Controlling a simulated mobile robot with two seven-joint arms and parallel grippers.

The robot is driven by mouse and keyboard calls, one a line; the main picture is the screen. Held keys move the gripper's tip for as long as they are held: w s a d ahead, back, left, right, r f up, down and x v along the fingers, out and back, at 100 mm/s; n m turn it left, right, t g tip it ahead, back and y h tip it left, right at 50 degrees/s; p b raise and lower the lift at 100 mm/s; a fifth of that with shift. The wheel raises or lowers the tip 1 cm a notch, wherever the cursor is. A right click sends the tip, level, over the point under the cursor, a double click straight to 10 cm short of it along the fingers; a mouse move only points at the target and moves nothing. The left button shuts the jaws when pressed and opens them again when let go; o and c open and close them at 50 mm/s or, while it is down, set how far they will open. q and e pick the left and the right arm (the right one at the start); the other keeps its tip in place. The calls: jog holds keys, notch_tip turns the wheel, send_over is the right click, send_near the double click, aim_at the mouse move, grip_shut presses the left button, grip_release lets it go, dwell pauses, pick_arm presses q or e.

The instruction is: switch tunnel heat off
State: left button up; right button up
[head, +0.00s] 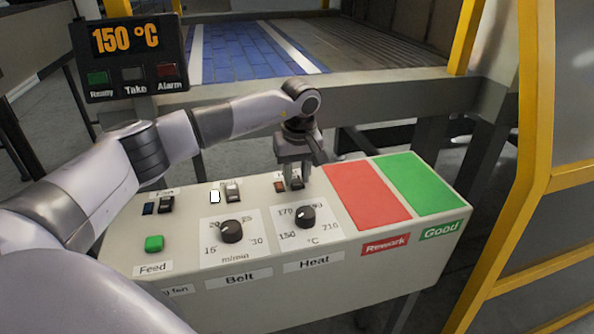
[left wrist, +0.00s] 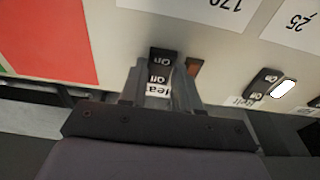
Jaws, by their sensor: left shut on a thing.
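The tunnel heat switch (left wrist: 163,62) is a small black rocker marked On and Off, on top of the pale control box (head: 350,258). My left gripper (head: 293,180) points down at it, with its fingers on either side of the rocker, and is shut on it. The left wrist view also shows this gripper (left wrist: 160,82), partly covering the Heat label. Which end of the rocker is pressed I cannot tell. The heat lamp (left wrist: 195,67) beside it is a dull brown-red. The display (head: 125,38) reads 150 °C. My right gripper is not in view.
The belt switch (head: 232,192) has a bright white lamp (head: 215,197) beside it. The fan switch (head: 166,205), green Feed button (head: 154,243), belt knob (head: 232,231) and heat knob (head: 305,216) are close by. Red (head: 368,195) and green (head: 425,183) pads are clear. A yellow frame (head: 530,150) stands right.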

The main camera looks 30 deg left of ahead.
aim_at(297, 185)
pick_arm(q)
jog(key=shift+r, duration=0.1)
jog(key=o, duration=1.1)
jog(key=shift+c, duration=0.2)
jog(key=r, duration=0.4)
jog(key=r+b, duration=0.1)
jog(key=r, duration=0.2)
jog(key=shift+s+d, duration=0.3)
jog(key=shift+d, duration=0.05)
